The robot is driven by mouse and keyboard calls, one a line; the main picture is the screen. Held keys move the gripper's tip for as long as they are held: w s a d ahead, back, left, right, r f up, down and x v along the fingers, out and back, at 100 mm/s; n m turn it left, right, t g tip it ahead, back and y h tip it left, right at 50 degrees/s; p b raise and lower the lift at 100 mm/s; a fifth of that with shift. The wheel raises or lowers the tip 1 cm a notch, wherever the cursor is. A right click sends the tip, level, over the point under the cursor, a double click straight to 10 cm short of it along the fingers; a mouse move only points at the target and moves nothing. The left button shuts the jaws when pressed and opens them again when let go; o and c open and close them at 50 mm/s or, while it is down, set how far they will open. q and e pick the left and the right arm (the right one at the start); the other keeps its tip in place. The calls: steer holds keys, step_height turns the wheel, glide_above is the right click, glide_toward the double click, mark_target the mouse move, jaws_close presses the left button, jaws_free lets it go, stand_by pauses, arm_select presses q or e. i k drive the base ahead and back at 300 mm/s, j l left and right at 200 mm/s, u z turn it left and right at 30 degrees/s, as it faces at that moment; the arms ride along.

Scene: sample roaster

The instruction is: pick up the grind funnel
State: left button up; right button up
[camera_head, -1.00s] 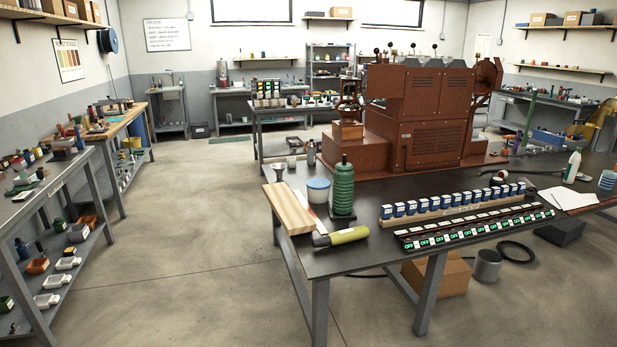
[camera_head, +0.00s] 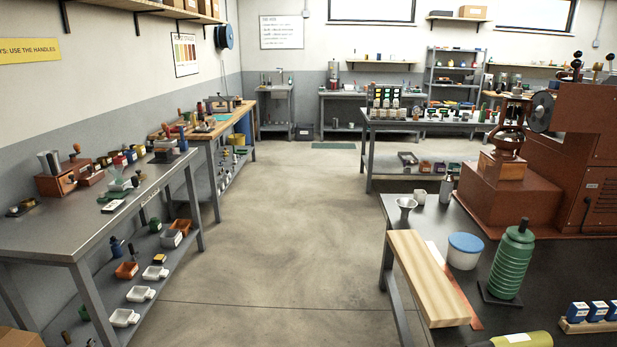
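A small grey metal funnel-shaped piece (camera_head: 406,207), wide at the top and narrow below, stands near the back left corner of the dark table on the right. It looks like the grind funnel, but no label shows. A pale cup (camera_head: 419,196) stands close behind it to the right. Neither of my grippers is in view.
A wooden board (camera_head: 428,278), a blue-lidded tub (camera_head: 464,251) and a green ribbed bottle (camera_head: 512,262) stand on the right table. A red-brown machine (camera_head: 590,150) is behind. The left bench (camera_head: 60,226) holds small tools. The floor (camera_head: 290,235) between is clear.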

mark_target(406, 204)
steer(key=i+z, duration=0.1)
steer(key=i, duration=0.55)
steer(key=i+j+z, duration=0.1)
steer(key=i, duration=0.6)
steer(key=i+j+z, duration=0.15)
steer(key=i, duration=0.5)
